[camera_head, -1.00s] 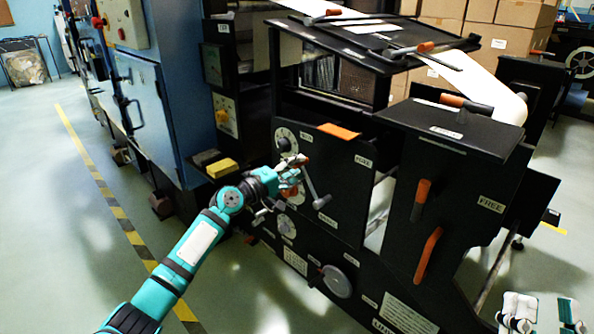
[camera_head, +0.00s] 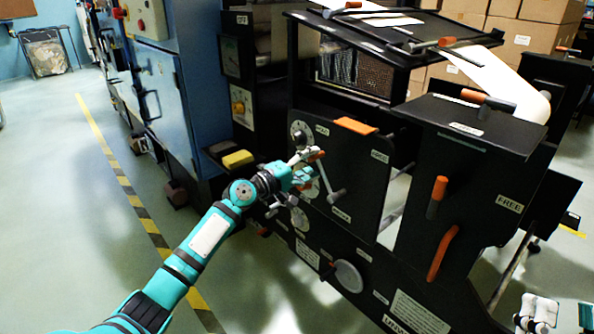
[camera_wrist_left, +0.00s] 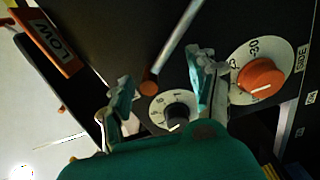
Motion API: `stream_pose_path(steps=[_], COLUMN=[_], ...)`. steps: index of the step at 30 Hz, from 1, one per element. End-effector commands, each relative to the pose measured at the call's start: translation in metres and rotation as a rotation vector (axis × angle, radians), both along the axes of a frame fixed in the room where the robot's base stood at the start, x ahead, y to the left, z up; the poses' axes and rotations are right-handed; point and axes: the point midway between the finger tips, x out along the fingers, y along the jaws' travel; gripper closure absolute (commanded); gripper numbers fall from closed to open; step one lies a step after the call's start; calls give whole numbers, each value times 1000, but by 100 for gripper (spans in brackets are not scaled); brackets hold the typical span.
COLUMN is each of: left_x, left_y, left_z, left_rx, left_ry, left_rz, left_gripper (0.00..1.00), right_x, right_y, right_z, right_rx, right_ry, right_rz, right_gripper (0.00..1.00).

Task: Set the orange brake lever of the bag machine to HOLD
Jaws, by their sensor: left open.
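My left gripper (camera_head: 308,168) is open in front of the black side panel of the machine. A slanted grey lever with an orange end (camera_head: 317,155) is at its fingertips. In the left wrist view the grey rod (camera_wrist_left: 178,45) slopes just beyond the open left gripper (camera_wrist_left: 163,95), with its orange end (camera_wrist_left: 150,88) between the fingers; contact cannot be told. Two more orange levers, an upper (camera_head: 437,196) and a lower (camera_head: 441,253), hang on the box at right, near a FREE label (camera_head: 508,203). My right gripper (camera_head: 540,316) is only partly visible at the bottom right edge.
A yellow block (camera_head: 238,159) juts out left of the gripper. Open floor with a striped line (camera_head: 143,215) lies at left.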

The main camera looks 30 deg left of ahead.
Motion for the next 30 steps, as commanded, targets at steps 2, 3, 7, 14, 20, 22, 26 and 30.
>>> stream_pose_path(steps=[2, 3, 7, 14, 20, 22, 26, 30], left_x=[-12, -20, -47, -87, -103, -105, -105, -105], left_y=[5, 7, 17, 30, 35, 36, 36, 36], left_z=[-2, -2, -2, -3, -1, -1, -1, -1], left_rx=[4, 4, 4, 0, -2, -2, -1, -1], left_ry=[2, 3, 4, 6, 4, 4, 3, 3], left_rz=[0, 0, -1, -3, -5, -5, -4, -4], left_gripper=[41, 41, 41, 41, 41, 41, 41, 41], right_x=[0, 0, 0, 0, 0, 0, 0, 0], right_y=[0, 0, 0, 0, 0, 0, 0, 0], right_z=[0, 0, 0, 0, 0, 0, 0, 0], right_rx=[0, 0, 0, -1, -1, -1, -1, -1], right_ry=[0, 0, 0, 0, 0, 0, 0, 0], right_rz=[0, 0, 0, -1, -1, -1, -1, -1], right_gripper=[60, 60, 60, 60, 60, 60, 60, 60])
